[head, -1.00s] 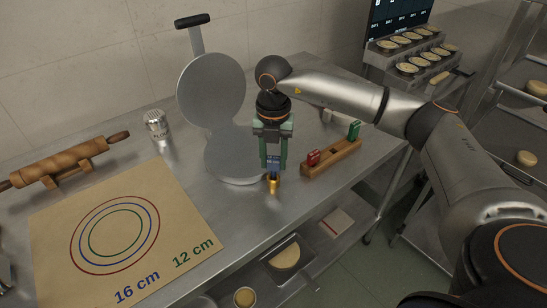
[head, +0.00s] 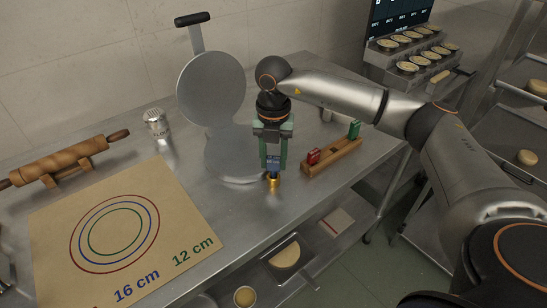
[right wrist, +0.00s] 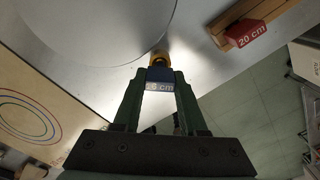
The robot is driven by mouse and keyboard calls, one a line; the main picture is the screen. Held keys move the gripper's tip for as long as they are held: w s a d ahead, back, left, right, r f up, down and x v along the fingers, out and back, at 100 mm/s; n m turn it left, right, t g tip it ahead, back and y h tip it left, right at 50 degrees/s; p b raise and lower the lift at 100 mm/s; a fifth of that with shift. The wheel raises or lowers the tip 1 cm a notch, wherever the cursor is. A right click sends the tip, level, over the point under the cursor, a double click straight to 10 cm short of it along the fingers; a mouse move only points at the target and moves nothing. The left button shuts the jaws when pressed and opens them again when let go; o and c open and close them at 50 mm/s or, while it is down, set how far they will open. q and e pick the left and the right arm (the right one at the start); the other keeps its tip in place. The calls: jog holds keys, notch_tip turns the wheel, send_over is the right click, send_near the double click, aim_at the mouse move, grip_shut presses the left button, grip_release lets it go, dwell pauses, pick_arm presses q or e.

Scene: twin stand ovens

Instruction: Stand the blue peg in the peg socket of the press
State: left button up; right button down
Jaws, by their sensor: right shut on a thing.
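My right gripper (head: 273,160) is shut on the blue peg (head: 273,161), which is upright between the green fingers. In the right wrist view the blue peg (right wrist: 159,74) shows a pale label reading "cm", its number partly unclear. The brass peg socket (head: 273,183) is at the front of the press (head: 233,160), directly below the peg; it also shows in the right wrist view (right wrist: 158,57). The peg's lower end meets the socket in the picture, but I cannot tell how deep it sits. The press lid (head: 211,88) is raised. My left gripper is not in view.
A wooden rack (head: 333,158) holding a red peg (head: 313,156) and a green peg (head: 354,130) stands right of the gripper. The table's front edge is close to the socket.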

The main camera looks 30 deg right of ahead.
jog(key=shift+f+b, duration=0.6)
jog(key=shift+f, duration=0.4)
jog(key=shift+c, duration=1.9)
grip_release()
notch_tip(320, 180, up, 7)
jog(key=p, duration=0.5)
jog(key=shift+r, duration=0.1)
